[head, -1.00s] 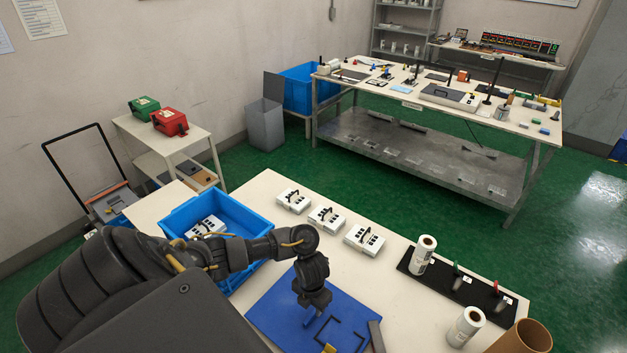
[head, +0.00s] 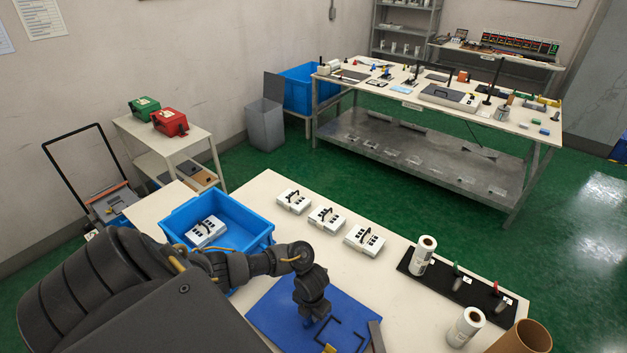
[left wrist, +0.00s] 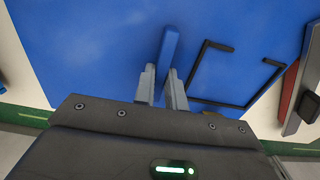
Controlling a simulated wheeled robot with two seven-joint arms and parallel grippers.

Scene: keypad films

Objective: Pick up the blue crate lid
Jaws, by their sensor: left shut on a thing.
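The blue crate lid (head: 272,312) is a flat blue panel at the front of the near table, right of the open blue crate (head: 236,238). It appears to lie flat. My left gripper (head: 309,320) comes down over the lid from above. In the left wrist view, the gripper's two fingers (left wrist: 162,88) are shut on the raised blue handle bar (left wrist: 170,48) of the lid. A black angular outline (head: 345,334) is on the lid beside the gripper. My right gripper is not in view.
A white keypad unit (head: 206,231) sits in the crate. Three similar units, one of them in the middle (head: 326,219), stand in a row behind the lid. A black strip (head: 440,280), white rolls (head: 467,326) and a brown tube (head: 527,338) are to the right.

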